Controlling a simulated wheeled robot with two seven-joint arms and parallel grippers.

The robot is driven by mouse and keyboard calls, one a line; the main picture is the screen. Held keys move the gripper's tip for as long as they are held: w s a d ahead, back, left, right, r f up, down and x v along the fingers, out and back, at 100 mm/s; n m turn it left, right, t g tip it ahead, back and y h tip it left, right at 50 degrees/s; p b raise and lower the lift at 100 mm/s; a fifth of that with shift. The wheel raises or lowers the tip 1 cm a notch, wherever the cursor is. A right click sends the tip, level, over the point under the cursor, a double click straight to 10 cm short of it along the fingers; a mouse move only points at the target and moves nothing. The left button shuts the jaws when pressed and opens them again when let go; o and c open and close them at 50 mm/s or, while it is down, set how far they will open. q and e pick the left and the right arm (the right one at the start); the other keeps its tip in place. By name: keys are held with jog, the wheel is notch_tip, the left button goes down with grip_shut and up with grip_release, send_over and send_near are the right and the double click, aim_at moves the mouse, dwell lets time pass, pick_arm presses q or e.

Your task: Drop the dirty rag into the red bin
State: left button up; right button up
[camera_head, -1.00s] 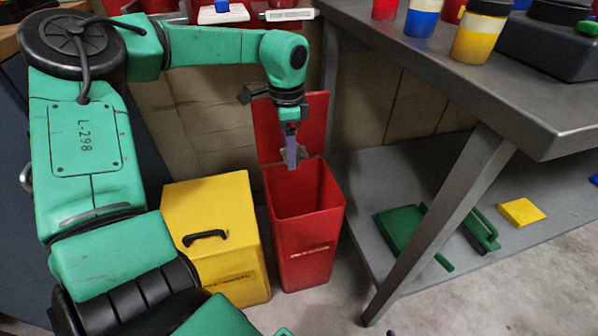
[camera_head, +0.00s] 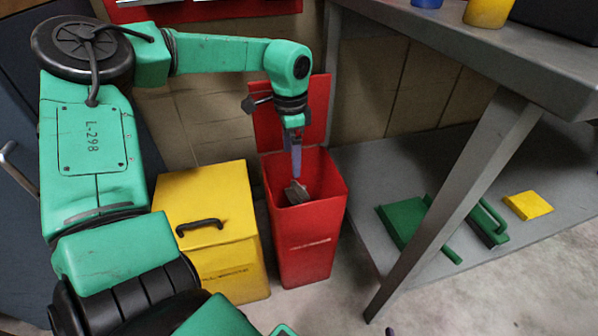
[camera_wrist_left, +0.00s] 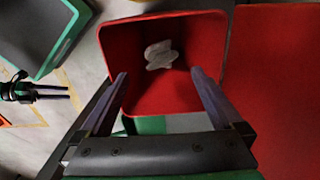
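The dirty rag (camera_head: 297,192) is a small grey crumpled cloth. In the head view it shows within the mouth of the red bin (camera_head: 308,245), below my fingertips. The left wrist view shows the rag (camera_wrist_left: 160,55) inside the red walls, apart from both fingers; I cannot tell whether it rests on the bottom. The bin's lid (camera_head: 320,115) stands open at the back. My left gripper (camera_head: 296,165) points down over the bin. Its fingers are spread and empty in the left wrist view (camera_wrist_left: 162,85). My right gripper (camera_wrist_left: 72,92) shows small there, its two fingers apart.
A yellow bin (camera_head: 205,215) with a closed lid stands close to the left of the red bin. A grey metal table (camera_head: 450,40) stands to the right. Its lower shelf holds green items (camera_head: 405,225) and a yellow block (camera_head: 527,205).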

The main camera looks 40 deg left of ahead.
pick_arm(q)
notch_tip(320, 180, up, 15)
jog(key=p, duration=0.4)
jog(key=shift+f+p, duration=0.2)
jog(key=shift+p, duration=0.1)
pick_arm(e)
jog(key=shift+n+g+h, duration=0.3)
jog(key=shift+n+g, duration=0.1)
jog(key=shift+g, duration=0.4)
jog(key=r, duration=0.2)
jog(key=d+r, duration=0.1)
jog(key=r, duration=0.1)
jog(key=shift+w+r, duration=0.1)
jog(key=shift+r, duration=0.3)
pick_arm(q)
jog(key=shift+f, duration=0.1)
